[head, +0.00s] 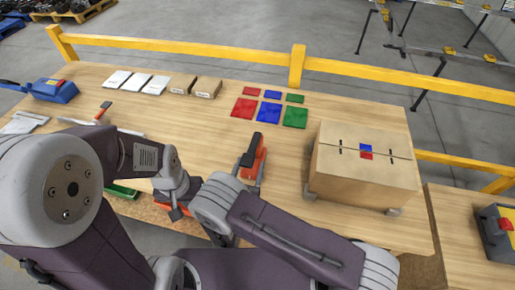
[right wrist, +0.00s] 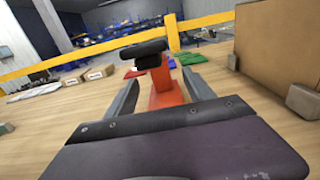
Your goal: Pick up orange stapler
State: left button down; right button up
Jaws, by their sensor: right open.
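The orange stapler (head: 253,160) has a black upper part and lies on the wooden table near the front middle, left of the cardboard box. It also shows in the right wrist view (right wrist: 168,90), straight ahead. My right gripper (right wrist: 163,84) is open, with one finger on each side of the stapler's near part and a gap to it on both sides. In the head view my right arm partly hides the stapler's near end and the fingers. My left gripper (head: 176,212) is low at the table's front edge; its fingers are not clear.
The cardboard box (head: 338,187) stands right of the stapler. Red, blue and green squares (head: 244,108) lie behind it. White packets (head: 137,81) and small boxes (head: 207,87) stand at the back. A blue tool (head: 52,90) is far left. A yellow rail (head: 200,51) runs behind.

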jog(key=x, duration=0.1)
jog(key=p+x, duration=0.1)
jog(key=shift+w+d+r, duration=0.15)
jog(key=shift+w+r, duration=0.1)
jog(key=shift+w, duration=0.1)
jog(key=shift+w+d+f, duration=0.15)
jog(key=shift+w+f, duration=0.05)
jog(key=shift+w, duration=0.4)
jog(key=p+x, duration=0.1)
jog(key=x, duration=0.2)
jog(key=shift+w+r, duration=0.15)
jog(key=shift+w, duration=0.25)
pick_arm(q)
jog(key=shift+s+r, duration=0.25)
jog(key=shift+r, duration=0.95)
pick_arm(e)
jog(key=shift+w, duration=0.45)
jog(key=shift+s, duration=0.1)
grip_shut()
pick_arm(q)
jog(key=shift+s+a, duration=0.1)
